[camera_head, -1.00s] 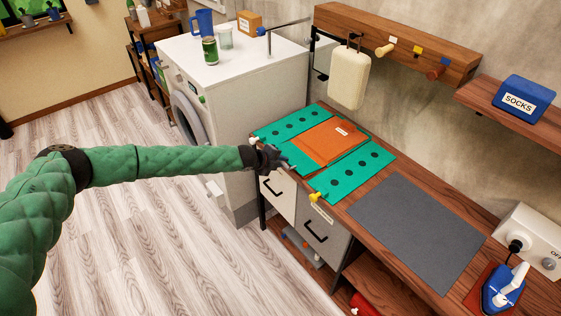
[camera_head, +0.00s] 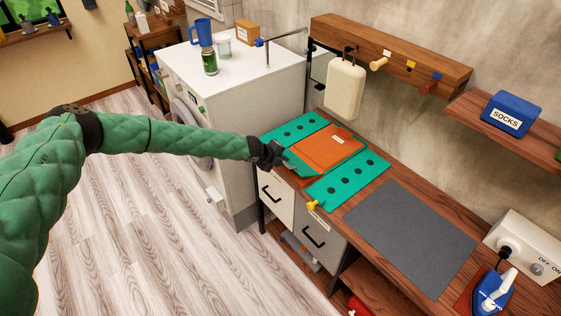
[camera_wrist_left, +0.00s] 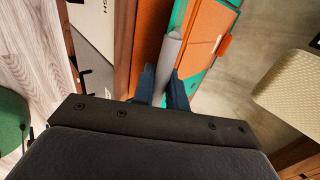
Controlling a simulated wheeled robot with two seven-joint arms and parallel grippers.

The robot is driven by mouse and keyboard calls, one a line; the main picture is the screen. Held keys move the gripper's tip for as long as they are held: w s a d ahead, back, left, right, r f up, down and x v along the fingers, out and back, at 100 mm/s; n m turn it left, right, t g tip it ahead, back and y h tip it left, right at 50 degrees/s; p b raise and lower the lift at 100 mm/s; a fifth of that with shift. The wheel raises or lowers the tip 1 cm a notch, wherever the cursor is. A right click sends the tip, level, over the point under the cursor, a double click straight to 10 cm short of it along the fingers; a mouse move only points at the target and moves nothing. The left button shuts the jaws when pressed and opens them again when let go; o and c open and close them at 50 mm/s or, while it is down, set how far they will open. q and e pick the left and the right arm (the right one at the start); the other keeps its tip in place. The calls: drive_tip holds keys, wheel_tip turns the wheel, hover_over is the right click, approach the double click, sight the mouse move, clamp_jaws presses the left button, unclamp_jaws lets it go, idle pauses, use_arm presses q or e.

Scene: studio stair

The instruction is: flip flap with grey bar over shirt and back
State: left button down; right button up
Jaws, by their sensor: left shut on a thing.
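A green folding board with dark holes lies on the wooden counter, its left panel (camera_head: 291,130) and right panel (camera_head: 350,178) flat. An orange shirt (camera_head: 327,147) lies folded on its middle, with a pale label. The green middle flap (camera_head: 303,167) shows at the shirt's front edge and looks slightly raised and tilted. My left gripper (camera_head: 275,153) is at this front edge. In the left wrist view its fingers (camera_wrist_left: 170,90) are shut on the grey bar (camera_wrist_left: 168,60), with the shirt (camera_wrist_left: 196,38) just beyond. My right gripper is not in view.
A grey mat (camera_head: 410,222) and a blue iron (camera_head: 493,292) are to the right. A cream padded thing (camera_head: 345,92) hangs behind the board. A white washer (camera_head: 240,75) stands left.

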use_arm(q)
drive_tip(key=shift+w+d+r+g+y+p, duration=0.15)
drive_tip(key=shift+w+d+r+y+p, duration=0.1)
drive_tip(key=shift+r, duration=0.3)
drive_tip(key=shift+w+d+r+g+y+p, duration=0.1)
drive_tip(key=shift+d+r+g+y, duration=0.15)
drive_tip(key=shift+r, duration=0.25)
drive_tip(key=shift+w+d+r+g+y+p, duration=0.1)
drive_tip(key=shift+w+d+r+y+p, duration=0.15)
drive_tip(key=shift+r, duration=0.3)
drive_tip(key=shift+w+d+r+g+y+b, duration=0.25)
drive_tip(key=shift+w+d+r+y, duration=0.1)
drive_tip(key=shift+d+r, duration=0.2)
drive_tip(key=shift+w+d+r+g+y+b, duration=0.15)
drive_tip(key=shift+w+d+r+y+b, duration=0.1)
drive_tip(key=shift+w+d+r, duration=0.25)
drive_tip(key=shift+d+r, duration=0.15)
drive_tip(key=shift+r, duration=0.35)
